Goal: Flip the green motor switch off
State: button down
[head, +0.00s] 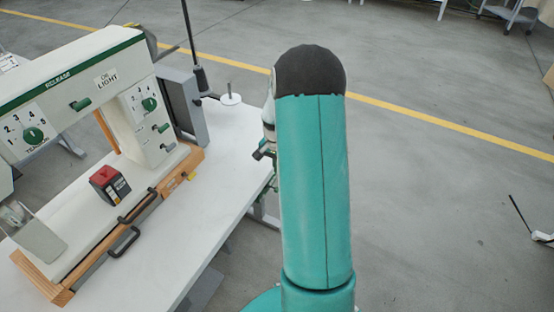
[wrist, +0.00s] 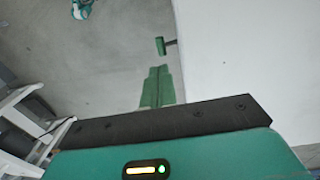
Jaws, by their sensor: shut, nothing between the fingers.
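I cannot read which is the motor switch.
A red-topped block (head: 103,180) sits on the press bed. A black handle (head: 124,243) is at its front edge. The white table (head: 190,232) has clear room right of the press. A thin post with a white disc (head: 231,99) stands at the back.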

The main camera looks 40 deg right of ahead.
aim_at(273, 187)
notch_tip(273, 187, down, 8)
jog(key=shift+r, duration=0.1)
jog(key=shift+s+f, duration=0.35)
dwell(1.2)
jog(key=shift+s+d+f, duration=0.1)
jog(key=shift+d, duration=0.05)
jog(key=shift+s+d+f+t+y, duration=0.1)
jog(key=shift+s+f+t+y, duration=0.15)
jog(key=shift+f+t, duration=0.4)
jog(key=shift+s+d+f+t+y, duration=0.1)
jog(key=shift+s+f+t+y, duration=0.2)
jog(key=shift+f+t, duration=0.35)
jog(key=shift+s+f+t+y, duration=0.25)
jog(key=shift+f+t, duration=0.15)
jog(key=shift+t, duration=0.5)
jog(key=shift+f, duration=0.15)
